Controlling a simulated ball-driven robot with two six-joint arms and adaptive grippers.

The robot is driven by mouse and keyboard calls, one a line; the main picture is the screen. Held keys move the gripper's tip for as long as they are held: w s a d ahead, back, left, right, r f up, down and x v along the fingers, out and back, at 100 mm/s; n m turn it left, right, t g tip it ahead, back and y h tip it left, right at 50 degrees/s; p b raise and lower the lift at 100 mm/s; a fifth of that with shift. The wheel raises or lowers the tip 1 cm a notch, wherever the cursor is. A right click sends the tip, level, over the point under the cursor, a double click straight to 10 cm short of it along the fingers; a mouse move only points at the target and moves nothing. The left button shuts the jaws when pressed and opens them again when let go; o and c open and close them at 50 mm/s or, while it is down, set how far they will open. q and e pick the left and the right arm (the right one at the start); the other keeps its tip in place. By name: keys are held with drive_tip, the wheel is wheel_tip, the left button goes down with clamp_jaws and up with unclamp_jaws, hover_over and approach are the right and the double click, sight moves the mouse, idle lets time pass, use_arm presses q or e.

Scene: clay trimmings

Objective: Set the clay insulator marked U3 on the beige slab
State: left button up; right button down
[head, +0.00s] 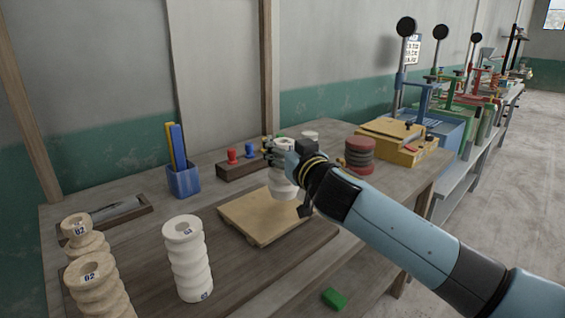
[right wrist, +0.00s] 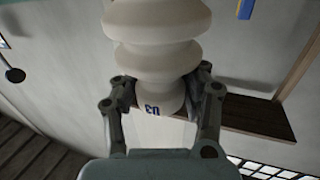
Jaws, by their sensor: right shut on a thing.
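The white ribbed clay insulator marked U3 (head: 284,186) is in my right gripper (head: 277,155), over the beige slab (head: 250,228) in the head view. In the right wrist view, the insulator (right wrist: 158,50) sits between both fingers (right wrist: 160,95), with its U3 mark upside down. The gripper is shut on it. The insulator looks about upright in the head view. I cannot tell whether its foot touches the slab. The slab lies on the wooden table, its right part hidden by my arm. My left gripper is not in view.
A white insulator (head: 190,265), seemingly marked G3, stands front left of the slab.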

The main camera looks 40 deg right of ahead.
drive_tip(key=shift+f+b, duration=0.7)
drive_tip(key=shift+f, duration=1.25)
drive_tip(key=shift+f, duration=0.1)
drive_tip(key=c, duration=0.7)
unclamp_jaws()
drive_tip(key=shift+s, duration=0.1)
drive_tip(key=shift+o, duration=0.2)
drive_tip(key=shift+s, duration=0.1)
drive_tip(key=b+v, duration=0.3)
drive_tip(key=v, duration=0.8)
drive_tip(key=shift+s, duration=0.4)
